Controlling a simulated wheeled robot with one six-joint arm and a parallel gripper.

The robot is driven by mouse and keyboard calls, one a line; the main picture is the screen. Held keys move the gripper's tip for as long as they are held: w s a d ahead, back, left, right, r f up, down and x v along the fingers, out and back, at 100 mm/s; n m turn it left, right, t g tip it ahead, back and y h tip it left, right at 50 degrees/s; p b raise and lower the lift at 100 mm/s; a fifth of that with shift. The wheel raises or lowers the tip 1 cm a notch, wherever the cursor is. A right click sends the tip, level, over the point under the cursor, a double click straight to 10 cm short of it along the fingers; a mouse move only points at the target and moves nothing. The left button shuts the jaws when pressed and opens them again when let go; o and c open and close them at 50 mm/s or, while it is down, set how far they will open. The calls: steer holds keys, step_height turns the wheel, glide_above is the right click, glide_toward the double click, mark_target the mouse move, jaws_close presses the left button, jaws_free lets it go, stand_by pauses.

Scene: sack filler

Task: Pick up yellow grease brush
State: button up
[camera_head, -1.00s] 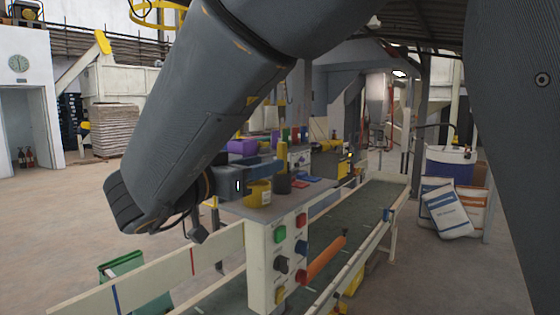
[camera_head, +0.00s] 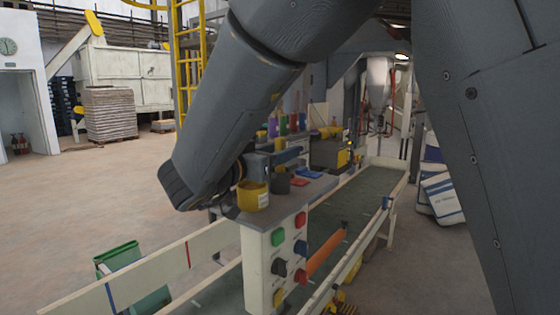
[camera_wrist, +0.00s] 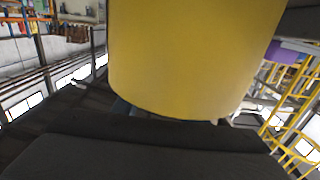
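My gripper (camera_head: 285,160) is level above the near end of the bench, close to a yellow pot (camera_head: 253,196) with a pale label and a dark grey pot (camera_head: 279,185). The yellow handle that stood above the grey pot does not show in the head view now. In the wrist view a large smooth yellow rounded thing (camera_wrist: 195,60) fills the upper middle, very close to the camera. It may be the grease brush, but I cannot be sure. My fingertips are hidden there, so their opening does not show.
A button panel (camera_head: 285,265) stands at the bench front beside a conveyor (camera_head: 345,220) with pale side rails. Red and blue flat items (camera_head: 302,178) lie on the bench. A green bin (camera_head: 130,275) stands at lower left. Open floor lies to the left.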

steer(key=shift+w+d, duration=0.15)
jaws_close()
